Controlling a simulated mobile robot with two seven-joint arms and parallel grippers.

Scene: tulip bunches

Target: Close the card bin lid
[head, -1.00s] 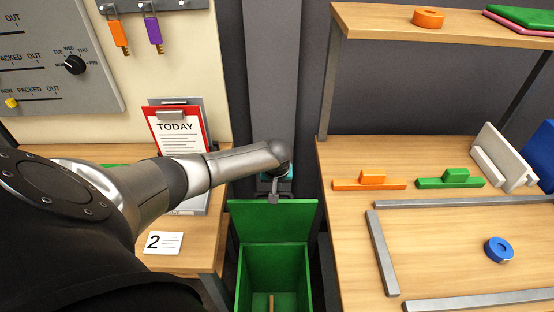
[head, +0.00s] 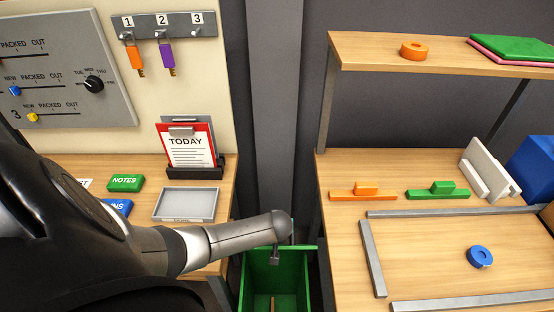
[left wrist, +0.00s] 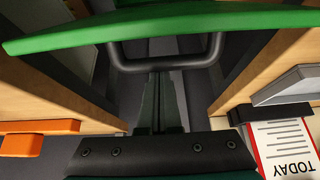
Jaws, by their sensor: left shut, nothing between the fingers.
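The green card bin (head: 309,285) stands in the gap between two wooden tables, its inside showing from above. Its lid (head: 307,247) shows only as a thin green strip at the bin's back edge, seen nearly edge-on and partly hidden by my left arm. My left gripper (head: 275,260) is shut and empty, pointing down at the lid's strip; I cannot tell whether it touches. In the left wrist view the shut fingers (left wrist: 158,80) lie below a wide green edge, likely the lid (left wrist: 160,27), with a dark bar (left wrist: 165,66) between them. My right gripper is out of view.
The left table holds a grey tray (head: 187,204), a green NOTES block (head: 125,183) and a TODAY clipboard (head: 190,150). The right table holds an orange block (head: 363,192), a green block (head: 438,192), grey rails (head: 373,260) and a blue ring (head: 479,257). A shelf rises behind it.

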